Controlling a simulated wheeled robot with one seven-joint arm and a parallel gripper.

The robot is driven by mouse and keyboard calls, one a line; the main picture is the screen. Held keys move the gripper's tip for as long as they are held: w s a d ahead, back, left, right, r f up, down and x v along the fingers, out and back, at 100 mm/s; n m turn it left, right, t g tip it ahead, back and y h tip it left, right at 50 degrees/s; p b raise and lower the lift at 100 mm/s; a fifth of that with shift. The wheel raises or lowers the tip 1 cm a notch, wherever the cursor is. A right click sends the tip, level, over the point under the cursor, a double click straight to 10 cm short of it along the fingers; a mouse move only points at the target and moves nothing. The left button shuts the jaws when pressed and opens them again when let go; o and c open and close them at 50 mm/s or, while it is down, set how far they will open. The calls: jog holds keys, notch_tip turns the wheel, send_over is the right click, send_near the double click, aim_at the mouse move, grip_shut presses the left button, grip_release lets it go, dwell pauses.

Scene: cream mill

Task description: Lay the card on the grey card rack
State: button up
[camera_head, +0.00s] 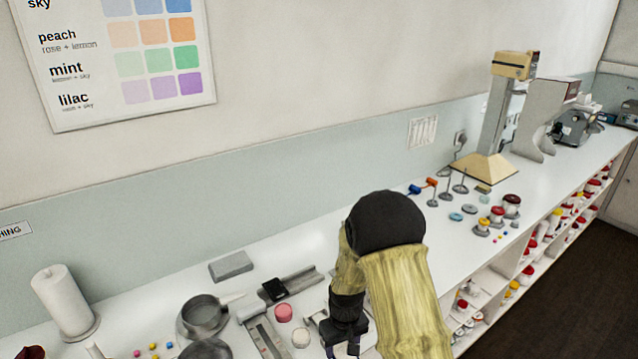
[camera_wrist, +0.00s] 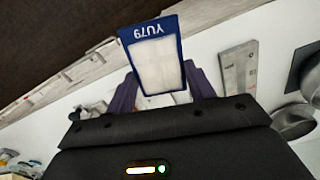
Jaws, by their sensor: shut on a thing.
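The card (camera_wrist: 157,62) is a pale panel with a blue border and the letters YU79, upside down in the wrist view. My gripper (camera_wrist: 162,92) is shut on the card, with a purple finger at each side of it. In the head view my gripper (camera_head: 345,345) is low over the front of the counter, and the card is not clearly visible there. A long grey channel-shaped piece (camera_head: 300,279) lies on the counter just left of my gripper; it may be the grey card rack, but I cannot tell for sure.
A grey block (camera_head: 230,266), a metal pan (camera_head: 203,315), a pink round piece (camera_head: 283,312) and a long grey bar (camera_head: 262,338) crowd the counter to the left. A paper roll (camera_head: 64,302) stands farther left. Small pots and a tall stand (camera_head: 495,125) are to the right.

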jog(key=d+f+m+b, duration=0.1)
jog(key=d+f+m, duration=0.3)
jog(key=d+f, duration=0.5)
jog(key=shift+s+d+b, duration=0.2)
jog(key=shift+b, duration=0.15)
